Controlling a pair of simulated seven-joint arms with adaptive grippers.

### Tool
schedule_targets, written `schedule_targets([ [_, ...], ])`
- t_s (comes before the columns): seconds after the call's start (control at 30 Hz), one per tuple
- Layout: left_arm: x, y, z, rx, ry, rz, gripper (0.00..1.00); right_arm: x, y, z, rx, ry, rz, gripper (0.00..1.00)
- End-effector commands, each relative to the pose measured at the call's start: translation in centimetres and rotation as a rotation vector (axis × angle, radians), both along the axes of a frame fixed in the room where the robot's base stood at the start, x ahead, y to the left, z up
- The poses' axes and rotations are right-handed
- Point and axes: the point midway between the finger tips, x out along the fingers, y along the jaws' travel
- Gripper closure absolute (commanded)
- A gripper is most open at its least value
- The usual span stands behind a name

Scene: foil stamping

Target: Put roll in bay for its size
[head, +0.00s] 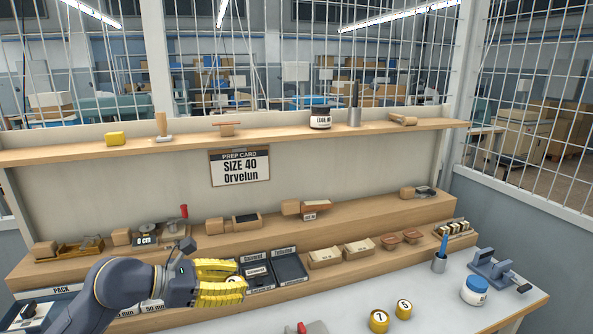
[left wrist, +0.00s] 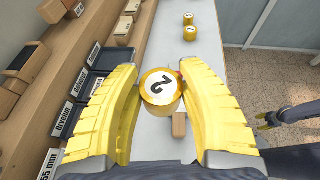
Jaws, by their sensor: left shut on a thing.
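My left gripper (head: 222,283) has its yellow fingers shut on a gold roll (left wrist: 160,92) with a white end marked 2. The roll is mostly hidden by the fingers in the head view. The gripper is in front of the dark trays on the lower shelf. Two more gold rolls stand on the table, a left one (head: 379,320) and a right one (head: 404,308). A 50 mm label (head: 154,307) shows on the shelf front, and a 55 mm label (left wrist: 48,163) in the left wrist view. A dark, yellow-tipped arm end, seemingly my right gripper (left wrist: 266,121), is at the right edge there.
Two dark trays, a left one (head: 259,286) and a right one (head: 289,267), lie on the shelf. The mid-table is largely clear.

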Motion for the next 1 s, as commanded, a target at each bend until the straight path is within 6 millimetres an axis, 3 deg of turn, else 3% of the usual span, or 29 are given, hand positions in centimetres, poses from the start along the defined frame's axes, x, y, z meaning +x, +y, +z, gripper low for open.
schedule_targets([
  [0.1, -0.9, 2.2, -1.9, 0.0, 0.005, 0.045, 0.99, 0.0, 0.0, 0.0, 0.0, 0.0, 0.0, 0.49],
  [0.3, -2.2, 4.8, -4.5, 0.0, 0.004, 0.097, 0.99, 0.0, 0.0, 0.0, 0.0, 0.0, 0.0, 0.49],
  [0.6, -3.8, 6.2, -7.6, -0.001, 0.002, 0.121, 0.99, 0.0, 0.0, 0.0, 0.0, 0.0, 0.0, 0.49],
  [0.83, -4.3, 6.2, -8.3, -0.002, -0.001, 0.122, 0.99, 0.0, 0.0, 0.0, 0.0, 0.0, 0.0, 0.49],
  [1.0, -4.0, 5.9, -5.8, -0.01, 0.006, 0.146, 0.99, 0.0, 0.0, 0.0, 0.0, 0.0, 0.0, 0.49],
])
